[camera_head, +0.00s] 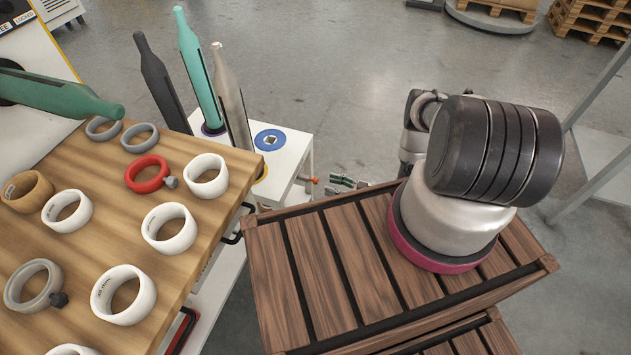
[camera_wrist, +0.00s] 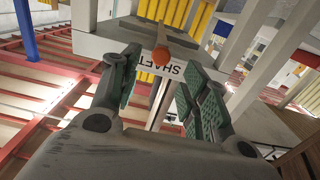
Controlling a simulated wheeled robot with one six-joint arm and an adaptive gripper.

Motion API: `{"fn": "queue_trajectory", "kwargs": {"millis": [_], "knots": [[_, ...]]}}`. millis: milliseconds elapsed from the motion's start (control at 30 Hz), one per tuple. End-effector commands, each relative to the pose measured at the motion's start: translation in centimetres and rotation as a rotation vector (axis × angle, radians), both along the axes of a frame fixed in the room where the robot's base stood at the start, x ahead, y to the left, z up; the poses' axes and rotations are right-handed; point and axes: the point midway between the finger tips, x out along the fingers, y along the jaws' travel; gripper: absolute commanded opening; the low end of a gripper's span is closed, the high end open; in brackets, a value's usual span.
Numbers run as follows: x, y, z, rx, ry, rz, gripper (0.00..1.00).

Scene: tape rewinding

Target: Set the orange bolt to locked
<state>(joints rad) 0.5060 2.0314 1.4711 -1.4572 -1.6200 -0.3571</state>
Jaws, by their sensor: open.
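In the head view a small orange part (camera_head: 309,179) shows at the right side of the white stand (camera_head: 290,158). My gripper (camera_wrist: 160,82) is open, with green-padded fingers on either side of the knob in the picture. Nothing is between the pads, and I cannot tell how far off the knob is. In the head view my gripper (camera_head: 346,182) is small, just right of the orange part.
Three tall spindles, grey, teal (camera_head: 195,65) and beige, rise by the stand. A wooden table (camera_head: 120,200) with several tape rings is at left. A slatted wooden crate (camera_head: 330,265) is in front. Open floor lies behind.

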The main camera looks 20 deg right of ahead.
Motion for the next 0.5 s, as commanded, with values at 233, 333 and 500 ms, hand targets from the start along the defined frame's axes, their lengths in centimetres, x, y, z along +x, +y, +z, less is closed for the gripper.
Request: {"fn": "queue_trajectory", "kwargs": {"millis": [233,333,500], "knots": [[2.0,3.1,-0.1,-0.005,0.0,0.009,0.46],[2.9,4.3,-0.1,-0.006,-0.001,0.007,0.46],[4.0,5.7,-0.1,-0.006,0.002,0.005,0.46]]}}
